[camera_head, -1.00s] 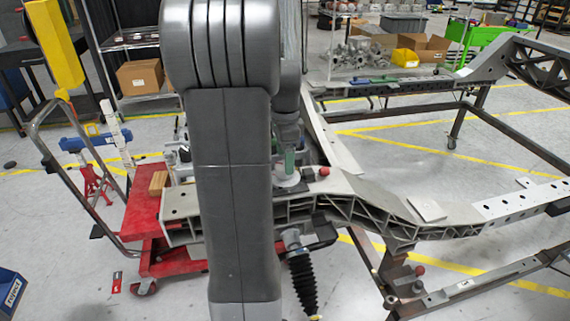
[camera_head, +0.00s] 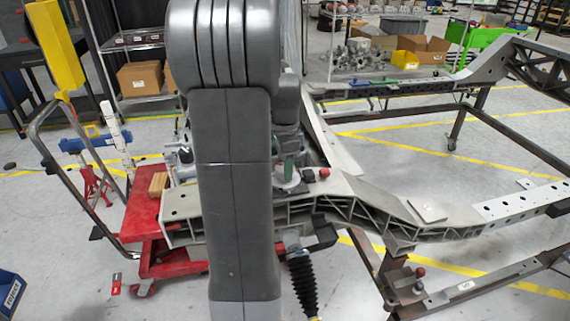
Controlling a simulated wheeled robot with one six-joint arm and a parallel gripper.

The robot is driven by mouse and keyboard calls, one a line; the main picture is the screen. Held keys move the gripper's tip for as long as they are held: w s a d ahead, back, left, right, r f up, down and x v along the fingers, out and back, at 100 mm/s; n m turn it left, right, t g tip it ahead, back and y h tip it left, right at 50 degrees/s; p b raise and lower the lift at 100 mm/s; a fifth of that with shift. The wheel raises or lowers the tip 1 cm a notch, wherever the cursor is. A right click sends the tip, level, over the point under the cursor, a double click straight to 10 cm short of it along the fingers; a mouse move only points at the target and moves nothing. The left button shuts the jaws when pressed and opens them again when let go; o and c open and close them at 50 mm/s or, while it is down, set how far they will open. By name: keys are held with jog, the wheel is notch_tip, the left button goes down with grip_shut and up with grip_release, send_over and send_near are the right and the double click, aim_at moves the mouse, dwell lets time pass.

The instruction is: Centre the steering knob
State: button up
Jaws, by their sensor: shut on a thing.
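The steering knob appears to be the pale round disc (camera_head: 294,188) on top of the near frame rail, just right of my arm. A green upright piece (camera_head: 288,171) stands over it, and I cannot tell whether it is part of the knob or of a finger. My gripper (camera_head: 287,162) points down there and is shut on what looks like the knob. My grey arm hides most of the fingers and the knob's left side, so the knob's angle cannot be read.
The chassis frame (camera_head: 372,203) runs to the right. A small red knob (camera_head: 324,173) sits close right of the disc. A black bellows (camera_head: 302,282) hangs below the rail. A red cart (camera_head: 146,216) with a wooden block (camera_head: 158,183) stands left. The floor inside the frame is open.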

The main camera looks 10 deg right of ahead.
jog(key=n+p, duration=0.2)
jog(key=n, duration=0.3)
jog(key=shift+r, duration=0.1)
jog(key=n+p, duration=0.2)
jog(key=n, duration=0.4)
jog(key=shift+n, duration=0.3)
jog(key=n+p, duration=0.1)
jog(key=n, duration=1)
jog(key=shift+n+p, duration=0.35)
jog(key=shift+n, duration=0.05)
jog(key=o, duration=1)
